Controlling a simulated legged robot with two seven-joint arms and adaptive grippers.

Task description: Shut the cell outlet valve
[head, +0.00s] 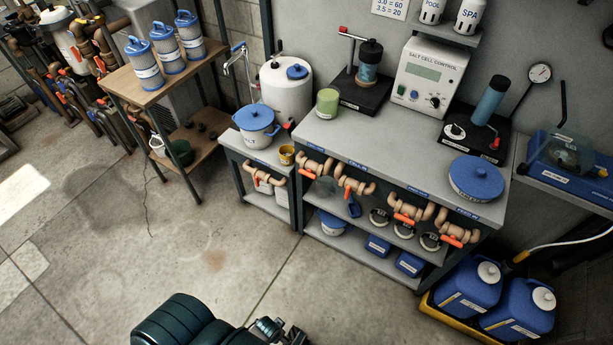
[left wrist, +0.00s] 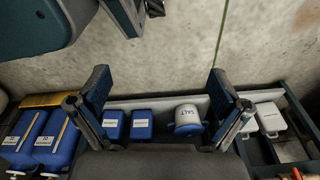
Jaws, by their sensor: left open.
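A row of tan pipe valves with orange handles runs along the front edge of the grey bench. They include a left valve (head: 314,164), a second valve (head: 357,185), a third valve (head: 412,209) and a right valve (head: 459,233). Small blue labels sit above them, most too small to read, so I cannot tell which is the cell outlet valve. My left gripper (head: 275,332) is low at the bottom of the head view, apart from the bench. In the left wrist view its fingers (left wrist: 159,80) are spread and empty. My right gripper is not in view.
The bench (head: 330,134) carries a salt cell control box (head: 431,74) and a blue-lidded tub (head: 476,178). Blue jugs (head: 467,288) stand in a yellow tray at right. The floor in front is clear.

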